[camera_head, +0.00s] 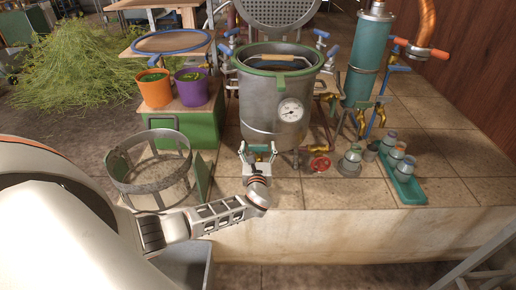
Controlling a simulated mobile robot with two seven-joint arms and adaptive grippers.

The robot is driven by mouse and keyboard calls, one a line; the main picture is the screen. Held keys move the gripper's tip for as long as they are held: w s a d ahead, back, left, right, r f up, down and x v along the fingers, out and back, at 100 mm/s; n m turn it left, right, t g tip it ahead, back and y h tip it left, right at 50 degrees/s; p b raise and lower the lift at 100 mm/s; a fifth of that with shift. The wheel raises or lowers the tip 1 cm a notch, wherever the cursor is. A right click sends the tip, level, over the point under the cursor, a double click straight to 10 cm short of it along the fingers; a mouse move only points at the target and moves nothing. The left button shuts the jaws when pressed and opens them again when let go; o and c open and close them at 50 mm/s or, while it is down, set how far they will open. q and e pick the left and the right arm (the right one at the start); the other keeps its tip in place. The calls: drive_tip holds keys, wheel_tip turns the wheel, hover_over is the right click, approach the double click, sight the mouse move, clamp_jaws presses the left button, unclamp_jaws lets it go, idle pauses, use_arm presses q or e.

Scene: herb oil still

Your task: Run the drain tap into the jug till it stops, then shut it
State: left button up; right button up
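A steel still pot (262,108) with a green rim and a round dial gauge (291,110) stands on the tiled ledge. Low at its front right, a small fitting with a red handwheel (319,163) shows; I cannot tell for sure whether this is the drain tap. My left gripper (258,149) is in front of the pot's lower wall, left of the red wheel. Its fingers are apart, with nothing seen between them. I cannot make out a jug or any liquid running. My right gripper is out of view.
Orange (153,87) and purple (191,88) pots and a teal cylinder (367,58) stand behind. The ledge's front right is clear.

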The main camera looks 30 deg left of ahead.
use_arm(q)
drive_tip(key=c, duration=1)
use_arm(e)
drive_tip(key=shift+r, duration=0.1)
